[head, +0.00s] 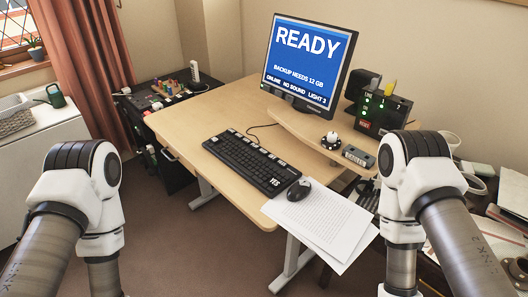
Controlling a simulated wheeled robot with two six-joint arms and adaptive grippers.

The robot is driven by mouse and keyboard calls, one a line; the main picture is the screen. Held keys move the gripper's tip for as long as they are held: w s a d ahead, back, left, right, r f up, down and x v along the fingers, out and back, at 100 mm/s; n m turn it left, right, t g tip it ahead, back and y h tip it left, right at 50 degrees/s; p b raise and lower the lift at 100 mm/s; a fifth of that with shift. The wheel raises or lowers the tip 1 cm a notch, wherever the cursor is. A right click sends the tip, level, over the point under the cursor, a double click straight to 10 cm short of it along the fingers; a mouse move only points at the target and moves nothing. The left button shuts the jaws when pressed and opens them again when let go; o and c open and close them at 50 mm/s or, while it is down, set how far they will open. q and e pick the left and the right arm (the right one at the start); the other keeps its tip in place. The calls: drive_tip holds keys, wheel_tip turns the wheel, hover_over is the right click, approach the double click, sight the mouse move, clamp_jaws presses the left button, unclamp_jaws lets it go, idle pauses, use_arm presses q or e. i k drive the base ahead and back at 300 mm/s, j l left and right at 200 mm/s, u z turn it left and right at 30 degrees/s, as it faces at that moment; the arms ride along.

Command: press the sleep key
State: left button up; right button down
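A black keyboard (248,158) lies on the light wooden desk (190,122). A key at its near right end reads YES (275,182). Several pale-labelled keys run along its far edge, too small to read, so I cannot tell which is the sleep key. The monitor (308,58) behind it shows a blue screen with READY, BACKUP NEEDS 12 GB, ONLINE, NO SOUND and LIGHT 3. My arms come in at the lower left and lower right, bent downward, away from the keyboard. Neither of my grippers shows; both are below the picture.
A black mouse (299,190) sits right of the keyboard. Printed sheets (322,222) overhang the desk's front edge. A raised shelf (310,128) at the right holds a black box with green lights (382,112). The desk left of the keyboard is clear.

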sight(263, 152)
drive_tip(key=i+j, duration=0.35)
drive_tip(key=j, duration=0.15)
drive_tip(key=i+j, duration=0.3)
drive_tip(key=j, duration=0.2)
